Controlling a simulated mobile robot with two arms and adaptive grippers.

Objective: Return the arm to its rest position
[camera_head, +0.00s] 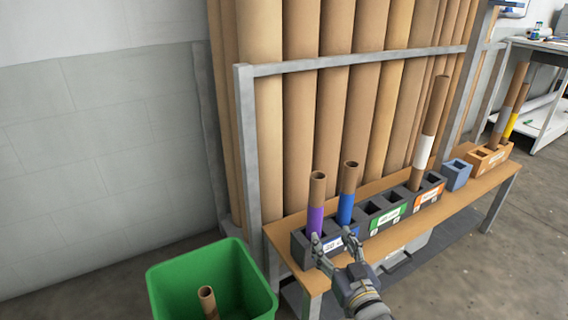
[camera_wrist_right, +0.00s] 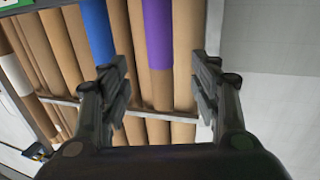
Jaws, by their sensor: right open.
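My right gripper (camera_head: 334,248) is in the lower middle of the head view, in front of the near end of the bench. Its two fingers are spread apart with nothing between them; they also show apart in the right wrist view (camera_wrist_right: 160,95). A tube with a purple band (camera_head: 315,215) and a tube with a blue band (camera_head: 347,195) stand upright in the dark blue-labelled holder (camera_head: 300,248) just beyond the fingers. The purple band (camera_wrist_right: 158,35) and blue band (camera_wrist_right: 98,30) also show in the right wrist view. My left gripper is not in view.
A wooden bench (camera_head: 312,281) carries a green-labelled holder (camera_head: 388,213), an orange-labelled holder (camera_head: 430,192) with a white-banded tube (camera_head: 424,150), and more holders. A green bin (camera_head: 170,280) with a short tube (camera_head: 208,300) stands at lower left. Tall tubes in a metal rack (camera_head: 246,150) rise behind.

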